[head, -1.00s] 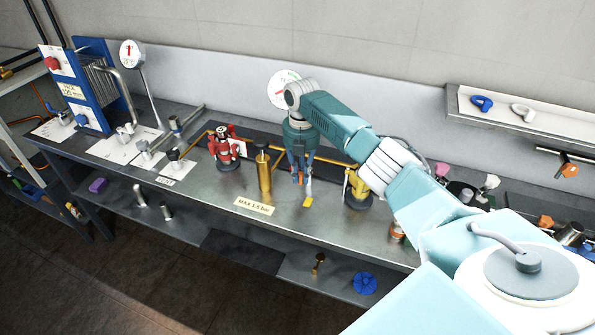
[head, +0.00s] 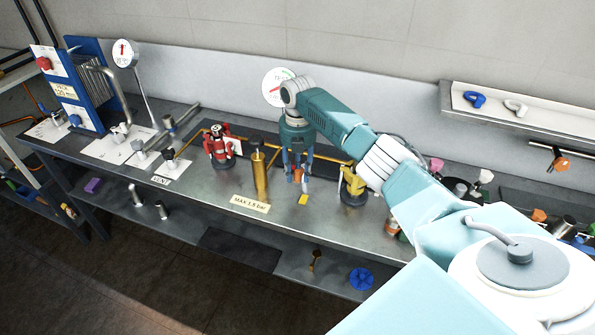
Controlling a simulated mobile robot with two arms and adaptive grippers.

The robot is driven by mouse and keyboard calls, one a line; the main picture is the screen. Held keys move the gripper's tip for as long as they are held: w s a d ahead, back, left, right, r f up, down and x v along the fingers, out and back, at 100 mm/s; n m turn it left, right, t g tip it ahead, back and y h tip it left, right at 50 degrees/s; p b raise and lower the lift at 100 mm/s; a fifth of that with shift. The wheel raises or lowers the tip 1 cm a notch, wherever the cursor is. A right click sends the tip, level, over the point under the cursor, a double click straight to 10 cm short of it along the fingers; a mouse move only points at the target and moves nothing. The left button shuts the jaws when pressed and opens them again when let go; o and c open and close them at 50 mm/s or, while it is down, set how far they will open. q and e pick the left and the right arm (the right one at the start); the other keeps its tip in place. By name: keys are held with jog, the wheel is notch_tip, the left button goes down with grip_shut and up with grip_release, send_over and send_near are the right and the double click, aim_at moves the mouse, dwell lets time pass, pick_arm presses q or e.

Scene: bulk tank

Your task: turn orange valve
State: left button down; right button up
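My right gripper (head: 298,170) points down over the metal bench, between the brass cylinder and the yellow valve. Its two fingers look apart, one on each side of a small orange part (head: 297,176), which appears to be the orange valve's handle. I cannot tell whether the fingers touch it. The gripper hides most of this valve. A yellow tag (head: 303,199) lies just in front of it. My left gripper is out of view.
A red valve (head: 221,148) and a brass cylinder (head: 259,172) stand to the left. A yellow valve (head: 353,184) stands close on the right. A gauge (head: 279,87) is behind. Another orange handle (head: 560,164) sits on a pipe at far right.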

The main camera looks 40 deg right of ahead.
aim_at(298, 171)
notch_tip(298, 171, up, 12)
dwell(0.6)
jog(key=shift+f, duration=0.1)
